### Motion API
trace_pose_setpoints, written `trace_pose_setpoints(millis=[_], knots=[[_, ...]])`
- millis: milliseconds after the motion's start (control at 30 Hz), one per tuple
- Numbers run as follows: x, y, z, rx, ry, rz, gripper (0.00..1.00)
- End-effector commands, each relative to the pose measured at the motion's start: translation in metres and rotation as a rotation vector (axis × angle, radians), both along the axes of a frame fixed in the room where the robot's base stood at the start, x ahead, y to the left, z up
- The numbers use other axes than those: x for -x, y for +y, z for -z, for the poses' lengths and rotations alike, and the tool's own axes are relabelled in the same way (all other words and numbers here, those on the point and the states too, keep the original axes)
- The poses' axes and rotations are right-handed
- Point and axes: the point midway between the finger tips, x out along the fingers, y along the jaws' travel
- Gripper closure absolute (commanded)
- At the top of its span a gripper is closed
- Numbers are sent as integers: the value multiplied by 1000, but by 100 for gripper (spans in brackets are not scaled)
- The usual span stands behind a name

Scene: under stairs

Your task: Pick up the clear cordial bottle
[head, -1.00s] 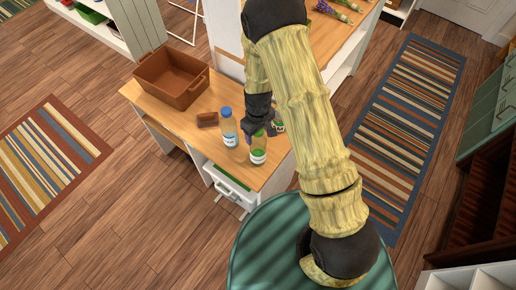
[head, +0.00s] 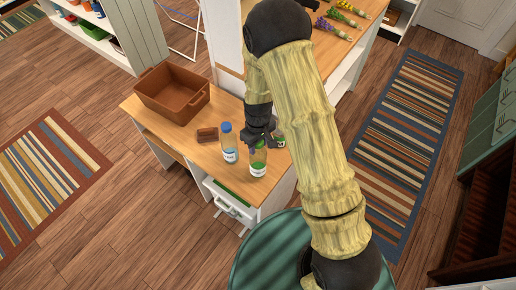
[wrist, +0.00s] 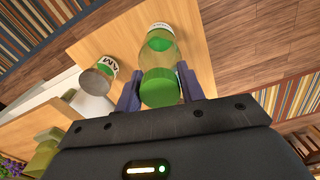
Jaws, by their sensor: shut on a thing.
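The clear cordial bottle (head: 258,161), with a green top and white label, is at the near end of the wooden counter. My gripper (head: 261,138) is shut on its upper part. In the wrist view the bottle (wrist: 162,65) lies between the two dark fingers of my gripper (wrist: 158,92), its green end towards the camera. I cannot tell whether its base touches the counter. A blue-capped clear bottle (head: 229,146) stands close to its left.
A small jar (head: 279,142) stands just right of my gripper, partly hidden. A brown block (head: 207,134) and a brown basket (head: 148,91) are further back on the counter (head: 182,128). A partition rises behind; wooden floor lies left.

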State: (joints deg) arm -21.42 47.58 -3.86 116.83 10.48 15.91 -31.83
Motion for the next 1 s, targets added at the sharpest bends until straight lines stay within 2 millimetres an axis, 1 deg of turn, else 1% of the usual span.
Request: trace_pose_setpoints(millis=[300, 400, 500, 667, 1000], knots=[[-1, 0, -51, -2, -5, -1, 100], [-1, 1, -65, -2, -5, -1, 100], [-1, 0, -74, -1, -3, 0, 100], [0, 0, -78, 0, 0, 0, 100], [0, 0, -78, 0, 0, 0, 100]])
